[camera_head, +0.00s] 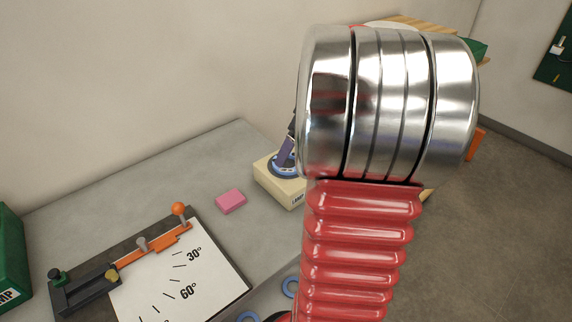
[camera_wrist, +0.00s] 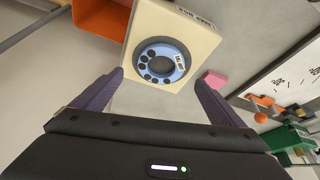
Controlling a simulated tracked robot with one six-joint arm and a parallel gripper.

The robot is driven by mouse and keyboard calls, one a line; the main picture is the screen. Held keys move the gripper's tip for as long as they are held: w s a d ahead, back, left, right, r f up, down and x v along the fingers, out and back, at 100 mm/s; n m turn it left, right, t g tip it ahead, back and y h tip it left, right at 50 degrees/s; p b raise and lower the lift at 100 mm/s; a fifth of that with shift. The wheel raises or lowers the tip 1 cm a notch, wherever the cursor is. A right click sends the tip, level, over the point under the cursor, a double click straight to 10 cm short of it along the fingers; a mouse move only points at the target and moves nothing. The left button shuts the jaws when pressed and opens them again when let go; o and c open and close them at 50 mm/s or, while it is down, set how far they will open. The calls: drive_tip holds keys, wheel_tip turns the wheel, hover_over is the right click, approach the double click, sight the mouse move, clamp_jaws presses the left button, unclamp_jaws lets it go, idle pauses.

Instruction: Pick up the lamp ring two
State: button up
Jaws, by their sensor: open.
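A blue ring with dark round spots and a small white label (camera_wrist: 183,66) lies on top of a beige box (camera_wrist: 199,41) in the wrist view. I cannot read the label clearly, so I cannot tell which lamp ring it is. My gripper (camera_wrist: 160,78) is open and empty, its two purple fingers apart on either side of the ring's near edge. In the head view the ring (camera_head: 279,171) shows on the beige box (camera_head: 289,190), which has lamp lettering on its front. One purple finger is above it; my arm hides the rest of my gripper.
A pink block (camera_head: 231,201) lies left of the box on the grey bench (camera_head: 95,203). An angle board with an orange arm (camera_head: 190,285) lies further left. An orange container (camera_wrist: 100,25) is beside the box.

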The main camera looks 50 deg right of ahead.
sight(290, 166)
drive_tip(key=shift+x, duration=2.6)
drive_tip(key=c, duration=1.2)
wheel_tip(290, 166, up, 10)
